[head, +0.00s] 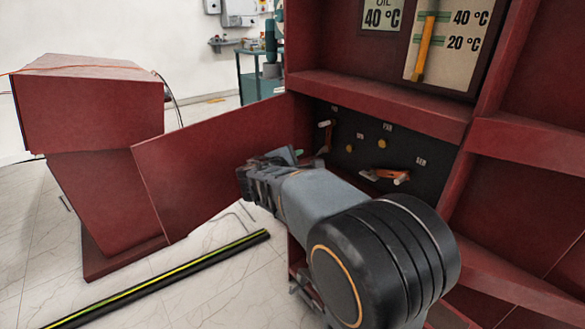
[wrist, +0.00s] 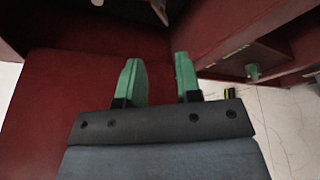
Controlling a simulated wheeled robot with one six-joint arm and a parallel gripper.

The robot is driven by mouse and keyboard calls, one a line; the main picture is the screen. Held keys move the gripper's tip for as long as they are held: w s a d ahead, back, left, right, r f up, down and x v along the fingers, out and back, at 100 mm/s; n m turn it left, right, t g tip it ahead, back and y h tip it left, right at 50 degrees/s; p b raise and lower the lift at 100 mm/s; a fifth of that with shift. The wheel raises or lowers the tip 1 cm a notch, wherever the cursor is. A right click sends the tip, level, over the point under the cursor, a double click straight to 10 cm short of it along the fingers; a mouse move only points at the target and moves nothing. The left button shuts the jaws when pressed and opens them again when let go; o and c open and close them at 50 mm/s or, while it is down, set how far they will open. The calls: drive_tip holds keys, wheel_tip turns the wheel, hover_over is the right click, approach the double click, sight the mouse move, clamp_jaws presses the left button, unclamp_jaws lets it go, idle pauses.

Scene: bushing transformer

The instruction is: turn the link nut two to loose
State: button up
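No part that I can tell for sure as link nut two shows in either view. In the head view a black panel (head: 352,148) is set in the red cabinet's lower recess. It bears a pale handle (head: 325,124) at left, an orange lever with pale ends (head: 388,175) at right and small yellow knobs (head: 382,143). My gripper is left of this panel, mostly hidden by my arm in the head view. In the wrist view my gripper (wrist: 157,62) has its two green fingers apart, with nothing between them. A pale rod-like part (wrist: 160,12) shows beyond the fingertips, cut by the frame.
An open red door (head: 200,165) stands left of my gripper, and the red cabinet's shelf edge (head: 390,105) runs above the panel. A black-and-yellow bar (head: 170,275) lies on the tiled floor. A red cabinet-like stand (head: 90,110) is at far left.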

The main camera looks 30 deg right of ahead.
drive_tip(key=s+a+r+m+g+y+p, duration=0.2)
drive_tip(key=s+a+r+m+y+p, duration=0.2)
drive_tip(key=s+p, duration=0.4)
drive_tip(key=s+a+r+m+g+y+p, duration=0.2)
drive_tip(key=s+a+r+m+y+p, duration=0.2)
drive_tip(key=p, duration=0.8)
drive_tip(key=shift+s+a+r+m+g+y+p, duration=0.35)
drive_tip(key=shift+s+a+m+y, duration=0.85)
drive_tip(key=shift+s, duration=0.9)
drive_tip(key=shift+a+f, duration=0.1)
drive_tip(key=shift+a, duration=0.1)
